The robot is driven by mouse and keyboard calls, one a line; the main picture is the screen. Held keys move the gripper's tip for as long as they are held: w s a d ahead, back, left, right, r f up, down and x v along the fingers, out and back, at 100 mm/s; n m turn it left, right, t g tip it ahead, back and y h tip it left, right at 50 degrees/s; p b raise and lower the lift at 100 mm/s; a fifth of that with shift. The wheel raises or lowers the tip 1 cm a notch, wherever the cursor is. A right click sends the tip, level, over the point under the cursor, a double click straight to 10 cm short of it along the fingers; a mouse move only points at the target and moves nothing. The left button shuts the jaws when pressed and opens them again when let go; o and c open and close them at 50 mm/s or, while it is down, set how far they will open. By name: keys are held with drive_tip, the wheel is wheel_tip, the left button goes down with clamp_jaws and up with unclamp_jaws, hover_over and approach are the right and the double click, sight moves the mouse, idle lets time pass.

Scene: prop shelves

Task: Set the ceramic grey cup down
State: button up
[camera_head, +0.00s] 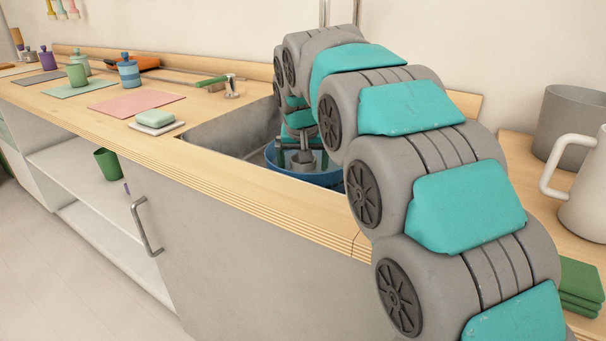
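My arm reaches over the sink, and my gripper (304,157) points down at a blue basin (327,180) in the sink. A small grey shape shows at the gripper's tips, within the basin's outline. It may be the grey cup or part of the gripper; I cannot tell which. Whether the fingers are open or shut is too small to see. My arm hides part of the basin and the sink's right side.
On the counter left of the sink (225,132) are a soap dish (156,126) with soap, a pink mat (136,103), a blue striped jar (129,72) and a green cup (77,76). A grey pot (572,118) and a grey pitcher (588,195) stand at right.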

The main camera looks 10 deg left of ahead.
drive_tip(key=v, duration=0.9)
drive_tip(key=shift+s+r+b, duration=0.15)
drive_tip(key=shift+r+b, duration=0.2)
